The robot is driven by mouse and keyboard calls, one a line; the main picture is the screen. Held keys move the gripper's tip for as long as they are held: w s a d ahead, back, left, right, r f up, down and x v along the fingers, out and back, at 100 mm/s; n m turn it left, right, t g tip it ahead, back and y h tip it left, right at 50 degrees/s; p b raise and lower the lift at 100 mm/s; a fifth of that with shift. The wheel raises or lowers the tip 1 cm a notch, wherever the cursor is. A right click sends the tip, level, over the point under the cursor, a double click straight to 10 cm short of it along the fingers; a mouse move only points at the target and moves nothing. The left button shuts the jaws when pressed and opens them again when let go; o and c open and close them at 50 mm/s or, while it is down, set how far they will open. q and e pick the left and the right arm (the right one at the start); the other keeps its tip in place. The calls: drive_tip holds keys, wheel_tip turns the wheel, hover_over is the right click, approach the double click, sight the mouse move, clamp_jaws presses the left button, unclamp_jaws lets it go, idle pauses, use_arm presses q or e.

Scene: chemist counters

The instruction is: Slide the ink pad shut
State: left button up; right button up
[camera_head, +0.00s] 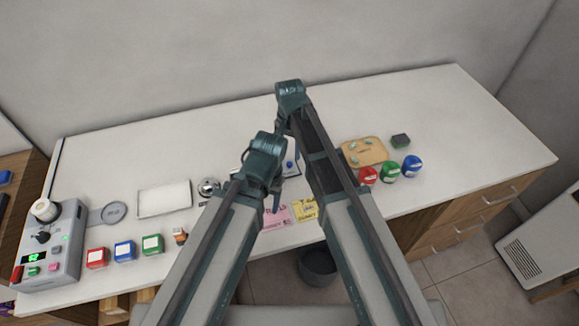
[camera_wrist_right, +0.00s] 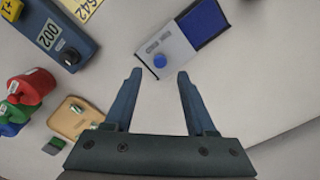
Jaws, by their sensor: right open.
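The ink pad shows in the right wrist view, with its blue inked face (camera_wrist_right: 204,22) bare at the upper right. Its pale lid (camera_wrist_right: 168,42) with a round blue knob (camera_wrist_right: 159,60) is slid off toward my gripper, so the pad stands open. My right gripper (camera_wrist_right: 160,74) is open and empty, its fingertips just short of the lid's knob end, one to each side. In the head view the ink pad (camera_head: 290,166) is partly hidden between my two arms. My left arm reaches in beside it; its finger opening cannot be made out.
A numbered blue device (camera_wrist_right: 62,35) lies close by. A wooden tray (camera_head: 352,158) and red (camera_head: 368,175), green and blue stampers stand to the right. Pink (camera_head: 276,217) and yellow cards lie at the front edge. The back and right of the counter (camera_head: 470,120) are clear.

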sight(289, 163)
use_arm(q)
wheel_tip(289, 163, down, 5)
drive_tip(key=b, duration=0.4)
use_arm(e)
wheel_tip(289, 163, down, 5)
clamp_jaws()
idle(1.0)
